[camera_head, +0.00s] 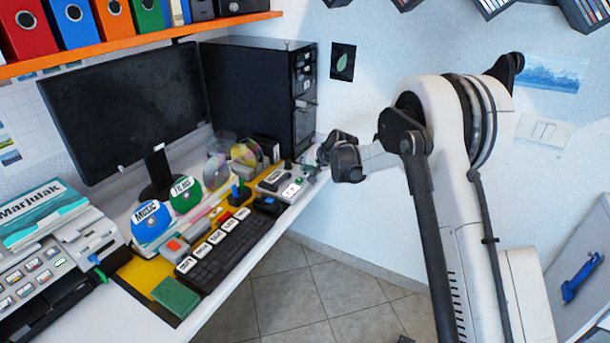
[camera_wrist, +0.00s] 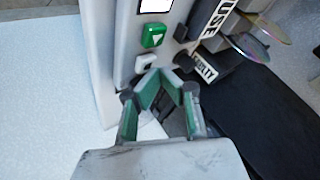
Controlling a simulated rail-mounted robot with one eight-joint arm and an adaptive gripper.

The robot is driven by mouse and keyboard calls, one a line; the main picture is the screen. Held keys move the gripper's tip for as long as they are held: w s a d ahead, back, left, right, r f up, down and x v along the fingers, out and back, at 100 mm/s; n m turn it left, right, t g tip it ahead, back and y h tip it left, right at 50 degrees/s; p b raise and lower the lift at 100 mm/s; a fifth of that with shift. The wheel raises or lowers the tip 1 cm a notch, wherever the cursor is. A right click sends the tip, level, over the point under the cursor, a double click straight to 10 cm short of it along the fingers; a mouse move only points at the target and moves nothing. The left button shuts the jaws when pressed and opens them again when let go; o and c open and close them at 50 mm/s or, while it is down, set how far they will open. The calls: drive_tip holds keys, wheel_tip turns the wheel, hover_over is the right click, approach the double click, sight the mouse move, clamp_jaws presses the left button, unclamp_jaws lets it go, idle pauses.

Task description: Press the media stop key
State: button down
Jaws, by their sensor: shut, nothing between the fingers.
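In the wrist view, a pale grey panel carries a green key with a white triangle (camera_wrist: 152,36). Just below it is a small whitish key with a dark mark (camera_wrist: 145,63); the mark is too small to read, so I cannot tell whether this is the media stop key. My gripper (camera_wrist: 161,79) is shut and empty, its green-padded fingertips just below and right of the whitish key. I cannot tell whether they touch it. In the head view my gripper (camera_head: 314,171) is at the desk's far right end, by small devices; the keys are too small to identify there.
A black computer tower (camera_head: 262,95) stands behind my gripper and a monitor (camera_head: 125,110) further left. A labelled keyboard (camera_head: 215,250), discs (camera_head: 186,194) and a printer-like device (camera_head: 50,260) crowd the desk. The floor (camera_head: 290,300) in front is open.

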sight(306, 174)
drive_tip(key=shift+f+b, duration=0.4)
drive_tip(key=shift+f, duration=0.1)
idle(0.5)
drive_tip(key=shift+r, duration=0.15)
drive_tip(key=shift+r+p, duration=0.3)
drive_tip(key=shift+r, duration=0.45)
drive_tip(key=shift+r, duration=0.15)
drive_tip(key=shift+r+p, duration=1.1)
drive_tip(key=shift+r, duration=1.3)
